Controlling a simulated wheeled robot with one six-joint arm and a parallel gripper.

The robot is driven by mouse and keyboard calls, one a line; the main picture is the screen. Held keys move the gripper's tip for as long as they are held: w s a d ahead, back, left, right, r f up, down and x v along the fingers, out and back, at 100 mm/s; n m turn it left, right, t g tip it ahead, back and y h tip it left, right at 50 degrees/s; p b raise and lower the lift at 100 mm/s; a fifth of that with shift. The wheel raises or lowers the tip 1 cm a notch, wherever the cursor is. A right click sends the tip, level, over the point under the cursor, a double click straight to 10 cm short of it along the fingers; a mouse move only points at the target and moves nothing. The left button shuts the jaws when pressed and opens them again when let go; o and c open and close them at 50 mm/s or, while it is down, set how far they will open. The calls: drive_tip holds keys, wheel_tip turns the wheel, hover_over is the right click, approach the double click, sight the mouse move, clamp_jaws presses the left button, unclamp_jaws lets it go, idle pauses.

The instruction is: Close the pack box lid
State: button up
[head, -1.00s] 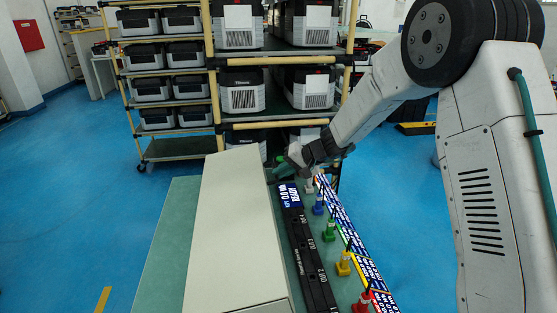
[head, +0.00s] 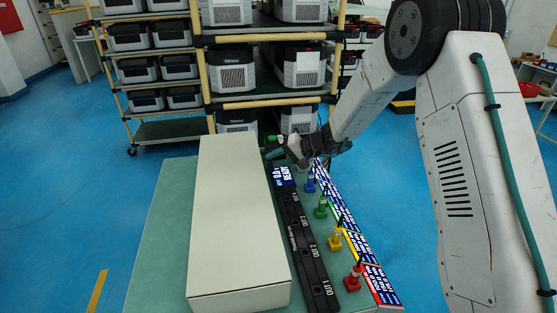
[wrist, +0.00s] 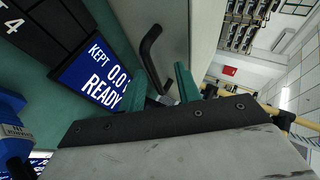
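The pale beige pack box (head: 238,215) is a long box on the green table, left of the black channel strip. Its top looks flat and covered in the head view; whether the lid is fully down cannot be told. My gripper (head: 275,147) is at the box's far right corner, above the table's far end. In the wrist view, my gripper (wrist: 160,90) has its two green fingers apart. A black bent handle (wrist: 152,55) shows between and beyond them, beside the pale box wall (wrist: 203,30). Contact with the handle cannot be told.
A black strip (head: 305,250) with a blue READY display (head: 284,176) runs along the box. Blue, green, yellow and red connectors (head: 353,277) stand right of it, beside a labelled strip. A rack of grey-black units (head: 232,77) stands behind.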

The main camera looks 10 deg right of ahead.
drive_tip(key=shift+d, duration=0.15)
drive_tip(key=v, duration=0.7)
drive_tip(key=shift+d+r, duration=0.2)
drive_tip(key=shift+d, duration=0.05)
drive_tip(key=shift+s, duration=0.1)
